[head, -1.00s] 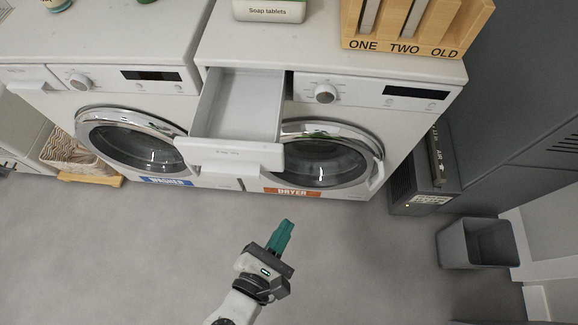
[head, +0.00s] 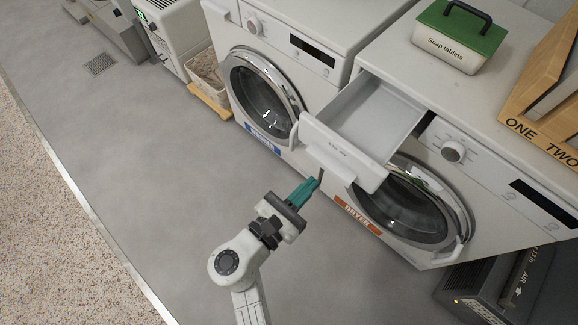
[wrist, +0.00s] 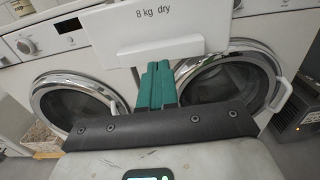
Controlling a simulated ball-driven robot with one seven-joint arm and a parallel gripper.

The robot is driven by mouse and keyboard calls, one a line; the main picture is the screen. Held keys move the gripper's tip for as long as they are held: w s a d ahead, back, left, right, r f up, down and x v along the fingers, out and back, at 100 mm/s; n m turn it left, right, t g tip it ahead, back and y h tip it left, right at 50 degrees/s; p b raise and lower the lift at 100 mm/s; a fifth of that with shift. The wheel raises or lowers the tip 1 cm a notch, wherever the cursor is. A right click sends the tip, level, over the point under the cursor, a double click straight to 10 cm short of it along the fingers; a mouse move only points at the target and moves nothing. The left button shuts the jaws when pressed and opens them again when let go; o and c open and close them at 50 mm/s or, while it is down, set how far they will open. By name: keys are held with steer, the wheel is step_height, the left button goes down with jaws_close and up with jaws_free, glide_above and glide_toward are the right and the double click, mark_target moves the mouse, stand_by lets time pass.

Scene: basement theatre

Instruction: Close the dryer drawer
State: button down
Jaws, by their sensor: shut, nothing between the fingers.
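The dryer (head: 520,160) is the white machine at the right with an orange label, DRYER. Its drawer (head: 343,153) is pulled out at the upper left of its front, and the inside looks empty. The drawer front also shows in the wrist view (wrist: 145,32), marked "8 kg dry". My gripper (head: 314,184) has teal fingers and is shut and empty. In the head view it is in front of the drawer front and lower in the picture. In the wrist view the fingers (wrist: 156,70) point at the drawer front's lower edge; I cannot tell whether they touch.
The washer (head: 300,50) stands left of the dryer. A green-lidded Soap tablets box (head: 455,42) and a wooden rack (head: 545,100) sit on top of the dryer. A dark unit (head: 500,285) stands at the lower right. The grey floor (head: 140,170) at left is clear.

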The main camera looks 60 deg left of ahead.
mark_target(371, 125)
steer(key=shift+x, duration=1.65)
steer(key=shift+w, duration=0.1)
steer(key=shift+w, duration=0.25)
steer(key=b+x, duration=0.5)
steer(key=x, duration=1.3)
steer(key=shift+w+b, duration=0.2)
steer(key=shift+b, duration=0.1)
steer(key=shift+w, duration=0.35)
steer(key=shift+w+r, duration=0.2)
steer(key=shift+w, duration=0.05)
